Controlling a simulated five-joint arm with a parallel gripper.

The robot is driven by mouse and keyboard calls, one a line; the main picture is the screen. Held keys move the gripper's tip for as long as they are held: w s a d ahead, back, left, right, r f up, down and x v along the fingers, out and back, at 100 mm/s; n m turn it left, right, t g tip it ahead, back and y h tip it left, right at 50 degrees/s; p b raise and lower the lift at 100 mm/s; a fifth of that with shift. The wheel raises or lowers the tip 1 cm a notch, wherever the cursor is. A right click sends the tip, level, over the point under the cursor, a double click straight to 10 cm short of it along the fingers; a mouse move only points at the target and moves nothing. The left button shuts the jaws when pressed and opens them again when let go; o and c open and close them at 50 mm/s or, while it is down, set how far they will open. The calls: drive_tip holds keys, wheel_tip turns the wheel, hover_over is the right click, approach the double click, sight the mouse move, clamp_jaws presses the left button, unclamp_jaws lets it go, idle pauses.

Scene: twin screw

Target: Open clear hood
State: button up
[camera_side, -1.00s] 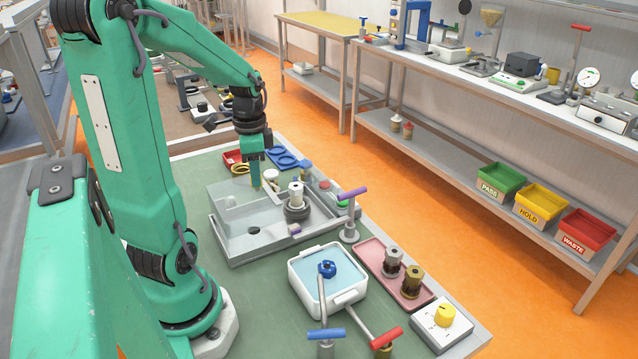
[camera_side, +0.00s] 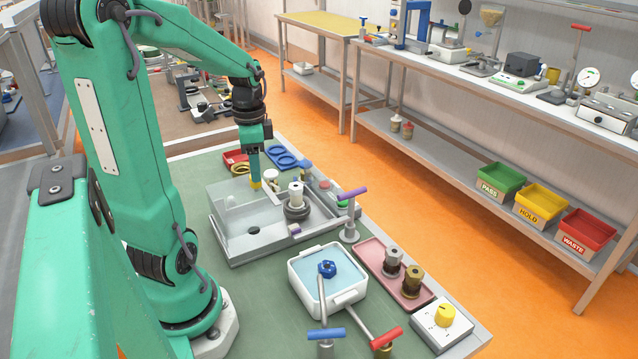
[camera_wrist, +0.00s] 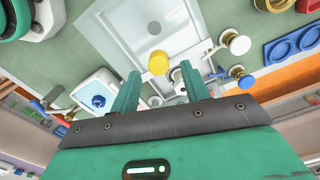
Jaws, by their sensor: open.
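The clear hood (camera_side: 236,205) lies as a see-through cover over a grey tray with a lowered lid line, left of centre in the side view. In the wrist view the hood (camera_wrist: 155,30) shows as a pale transparent panel at the top. A yellow knob (camera_wrist: 158,62) shows in the wrist view between and slightly beyond my fingertips. My gripper (camera_side: 254,178) points down at the hood's far edge, with yellow (camera_side: 256,185) at its tip. In the wrist view my gripper (camera_wrist: 160,75) is open around the knob's line; contact cannot be told.
A purple-handled post (camera_side: 351,215), a white basin (camera_side: 328,308) and a pink tray (camera_side: 370,255) are nearer the front. A blue ringed holder (camera_side: 285,158) and a red tray (camera_side: 236,158) lie behind.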

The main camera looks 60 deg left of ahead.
drive_tip(key=shift+r, duration=2.95)
drive_tip(key=d+r+n+t, duration=0.1)
drive_tip(key=d+n+t, duration=0.2)
drive_tip(key=d, duration=1.7)
drive_tip(key=t, duration=0.2)
drive_tip(key=shift+s+r+n+t, duration=0.2)
drive_tip(key=shift+r+n+t, duration=0.1)
drive_tip(key=shift+r, duration=0.05)
